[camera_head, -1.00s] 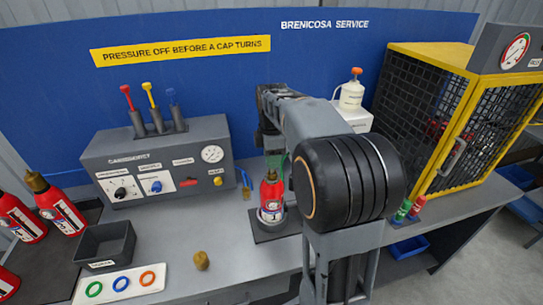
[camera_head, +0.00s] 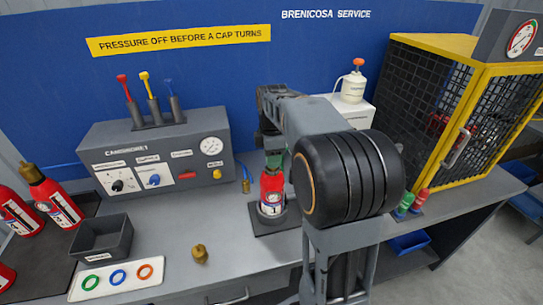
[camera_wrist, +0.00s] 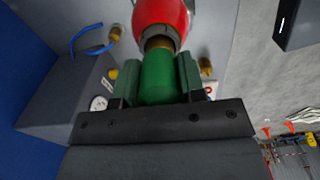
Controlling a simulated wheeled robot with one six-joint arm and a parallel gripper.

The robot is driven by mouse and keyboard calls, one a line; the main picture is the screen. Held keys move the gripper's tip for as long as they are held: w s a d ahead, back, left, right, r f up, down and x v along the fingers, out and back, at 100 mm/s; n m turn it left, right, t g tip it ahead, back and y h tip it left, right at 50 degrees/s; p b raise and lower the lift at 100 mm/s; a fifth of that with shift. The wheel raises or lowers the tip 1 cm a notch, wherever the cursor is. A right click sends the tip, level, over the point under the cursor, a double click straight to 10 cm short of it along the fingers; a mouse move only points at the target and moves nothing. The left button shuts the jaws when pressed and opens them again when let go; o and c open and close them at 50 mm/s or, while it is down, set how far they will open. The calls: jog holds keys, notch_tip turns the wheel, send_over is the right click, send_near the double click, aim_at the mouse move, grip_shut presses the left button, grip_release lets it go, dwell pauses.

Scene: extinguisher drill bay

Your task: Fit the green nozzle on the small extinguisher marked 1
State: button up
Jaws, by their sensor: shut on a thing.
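The small red extinguisher (camera_head: 271,193) marked 1 stands upright in a dark holder on the bench (camera_head: 290,222). My gripper (camera_head: 274,158) is directly above it, partly hidden by my arm. In the wrist view my gripper (camera_wrist: 158,75) is shut on the green nozzle (camera_wrist: 158,82), with a finger on each side. The nozzle's far end meets the brass neck (camera_wrist: 158,43) of the red extinguisher and looks in line with it. A brass band still shows between the green and the red. I cannot tell how deeply the nozzle is seated.
A grey control panel (camera_head: 160,160) stands left behind the extinguisher. A brass cap (camera_head: 200,253), a black bin (camera_head: 101,238) and a white tray of coloured rings (camera_head: 118,278) are front left. A yellow-framed mesh cage (camera_head: 455,110) stands right.

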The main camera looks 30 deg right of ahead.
jog(key=o, duration=1.1)
jog(key=shift+r, duration=0.1)
notch_tip(320, 180, up, 14)
jog(key=shift+f, duration=0.15)
dwell(0.4)
jog(key=s+a+f+m+t, duration=0.1)
jog(key=s+a+f+m, duration=0.2)
jog(key=s+f+m, duration=0.2)
jog(key=s+a+f+m+t, duration=0.2)
jog(key=s+a+f+m, duration=0.1)
jog(key=s+f+m, duration=0.2)
jog(key=s+a+f+m+t, duration=0.1)
jog(key=s+a+f+m, duration=0.2)
jog(key=s+f+m, duration=0.2)
jog(key=shift+s+a+f+t, duration=0.1)
jog(key=shift+s+a+t, duration=0.2)
jog(key=shift+s, duration=0.3)
